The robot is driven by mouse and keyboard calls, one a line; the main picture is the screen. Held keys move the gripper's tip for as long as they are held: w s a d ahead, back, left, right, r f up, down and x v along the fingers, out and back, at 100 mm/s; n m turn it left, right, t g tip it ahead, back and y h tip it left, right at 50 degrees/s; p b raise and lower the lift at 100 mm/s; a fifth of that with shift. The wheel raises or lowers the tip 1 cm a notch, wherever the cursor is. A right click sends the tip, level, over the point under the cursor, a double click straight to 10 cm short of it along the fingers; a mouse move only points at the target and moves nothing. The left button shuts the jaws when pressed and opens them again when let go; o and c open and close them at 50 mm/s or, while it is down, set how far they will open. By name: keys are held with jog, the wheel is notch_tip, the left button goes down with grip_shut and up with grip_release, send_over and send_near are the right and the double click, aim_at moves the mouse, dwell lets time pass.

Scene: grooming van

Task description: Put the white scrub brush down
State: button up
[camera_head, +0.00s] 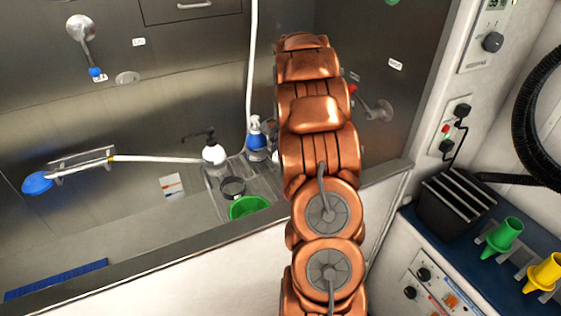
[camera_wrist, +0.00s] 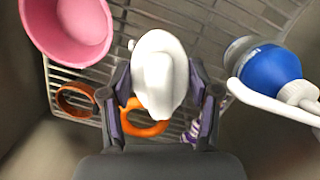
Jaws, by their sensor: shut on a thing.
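The white scrub brush (camera_wrist: 158,75) is between the fingers of my gripper (camera_wrist: 160,98) in the wrist view. The purple-lined fingers are shut on it from both sides. The brush is above a wire rack (camera_wrist: 225,40); whether it touches the rack I cannot tell. In the head view my copper-coloured arm hides the gripper and the brush.
Near the brush are a pink bowl (camera_wrist: 72,30), an orange ring-shaped item (camera_wrist: 143,125), a brown ring (camera_wrist: 75,100) and a blue-and-white bottle (camera_wrist: 268,70). In the head view a green bowl (camera_head: 248,207) and a black-pump bottle (camera_head: 214,155) stand in the metal tub.

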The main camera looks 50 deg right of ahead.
aim_at(279, 173)
jog(key=shift+w+d, duration=0.25)
jog(key=shift+w, duration=0.4)
jog(key=shift+w+d, duration=0.25)
jog(key=shift+w, duration=0.35)
jog(key=shift+f+p, duration=1.2)
jog(key=shift+f, duration=2.3)
jog(key=shift+f, duration=0.1)
jog(key=o, duration=1.1)
jog(key=r+b, duration=0.1)
jog(key=r, duration=0.3)
jog(key=d+r+b, duration=0.1)
jog(key=r, duration=0.3)
jog(key=r+b, duration=0.1)
jog(key=r, duration=0.3)
jog(key=shift+d, duration=0.35)
